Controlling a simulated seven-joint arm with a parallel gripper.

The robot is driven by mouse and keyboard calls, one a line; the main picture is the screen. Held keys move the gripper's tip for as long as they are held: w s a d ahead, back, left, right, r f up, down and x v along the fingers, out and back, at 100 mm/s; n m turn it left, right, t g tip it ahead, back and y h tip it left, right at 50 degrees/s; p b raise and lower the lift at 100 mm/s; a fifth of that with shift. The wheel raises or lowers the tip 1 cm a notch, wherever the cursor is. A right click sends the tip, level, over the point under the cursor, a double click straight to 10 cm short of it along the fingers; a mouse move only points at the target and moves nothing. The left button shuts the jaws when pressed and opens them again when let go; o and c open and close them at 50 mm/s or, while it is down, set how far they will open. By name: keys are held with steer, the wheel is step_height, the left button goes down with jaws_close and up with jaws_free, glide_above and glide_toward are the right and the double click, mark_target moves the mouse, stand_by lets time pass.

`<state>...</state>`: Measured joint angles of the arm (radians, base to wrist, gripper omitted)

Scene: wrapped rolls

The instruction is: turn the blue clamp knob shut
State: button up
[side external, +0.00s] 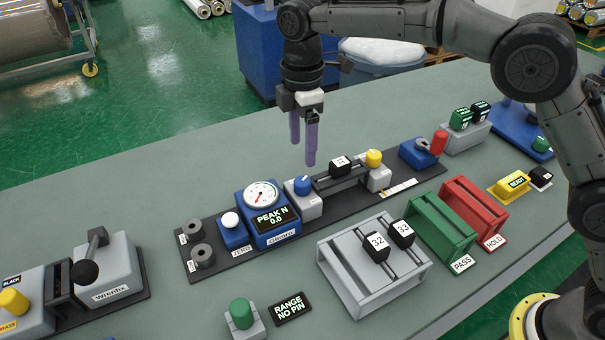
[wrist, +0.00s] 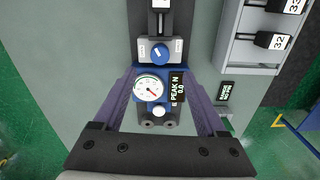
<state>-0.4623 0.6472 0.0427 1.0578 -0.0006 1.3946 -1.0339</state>
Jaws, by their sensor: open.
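The blue clamp knob (side external: 302,186) sits on a grey block, between the round gauge and the black rail of the dark fixture plate. In the wrist view the knob (wrist: 156,50) shows from above with a small pale mark; I cannot tell whether it is shut. My gripper (side external: 303,153) points down above the knob, with purple fingers apart and empty. In the wrist view my gripper (wrist: 160,76) has its fingers on either side of the gauge (wrist: 151,88), with the knob ahead of the fingertips. The fingers do not appear to touch anything.
The gauge (side external: 262,196) with its "PEAK N 0.0" display stands left of the knob. A yellow knob (side external: 374,158) is at the rail's far end, with a black block marked 12 (side external: 340,164) between. A grey rack (side external: 343,262) stands in front. The bench behind is clear.

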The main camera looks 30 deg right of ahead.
mark_target(303, 181)
step_height(303, 181, down, 9)
steer(key=shift+r, duration=0.15)
steer(key=shift+c, duration=0.2)
jaws_close()
stand_by(0.3)
